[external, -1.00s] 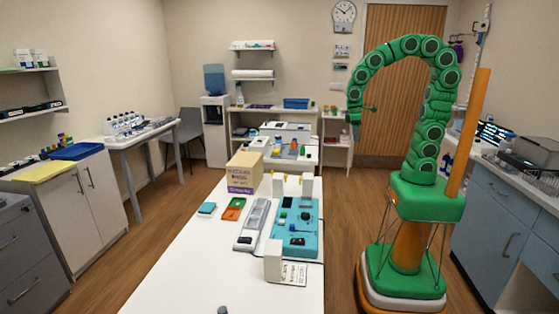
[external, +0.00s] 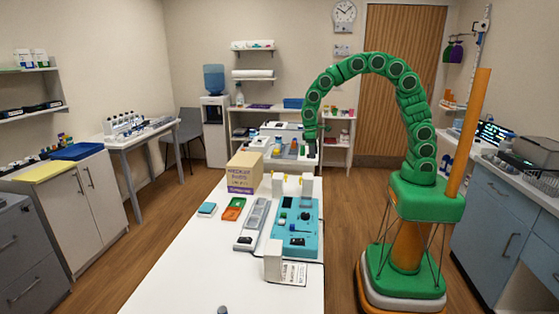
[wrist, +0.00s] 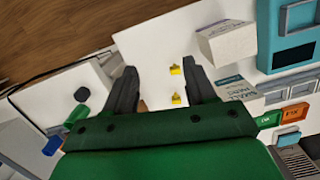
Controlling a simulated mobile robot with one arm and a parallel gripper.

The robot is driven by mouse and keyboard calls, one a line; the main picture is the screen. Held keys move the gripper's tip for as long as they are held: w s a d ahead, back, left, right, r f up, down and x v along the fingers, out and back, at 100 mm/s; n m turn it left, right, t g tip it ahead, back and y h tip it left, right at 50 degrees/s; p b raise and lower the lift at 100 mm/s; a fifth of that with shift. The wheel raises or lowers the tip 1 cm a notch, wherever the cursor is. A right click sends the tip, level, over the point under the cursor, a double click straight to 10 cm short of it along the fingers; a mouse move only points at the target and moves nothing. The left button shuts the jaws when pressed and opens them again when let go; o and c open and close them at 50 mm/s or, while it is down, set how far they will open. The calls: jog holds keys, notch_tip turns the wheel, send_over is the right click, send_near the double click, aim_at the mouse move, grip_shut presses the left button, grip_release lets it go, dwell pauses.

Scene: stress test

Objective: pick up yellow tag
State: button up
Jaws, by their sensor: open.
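Two small yellow tags lie apart on the white table in the wrist view, one farther up (wrist: 175,70) and one nearer my gripper's palm (wrist: 177,98). My gripper (wrist: 160,66) is open, with one dark finger on each side of the tags in the picture. Nothing is held between the fingers. In the external view my gripper (external: 311,150) hangs above the far end of the table, and the tags are too small there to tell clearly.
A white block (wrist: 226,42) and a teal device (wrist: 291,42) are to the right of the fingers in the wrist view. In the external view a cardboard box (external: 243,171) stands left of the gripper.

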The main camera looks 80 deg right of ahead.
send_over(300, 178)
jog(key=d, duration=0.1)
notch_tip(300, 178, down, 6)
jog(key=shift+r, duration=0.1)
jog(key=shift+a+f, duration=0.15)
jog(key=shift+f, duration=2.05)
jog(key=shift+a+f, duration=0.15)
jog(key=shift+f, duration=2)
grip_shut()
jog(key=shift+r, duration=0.15)
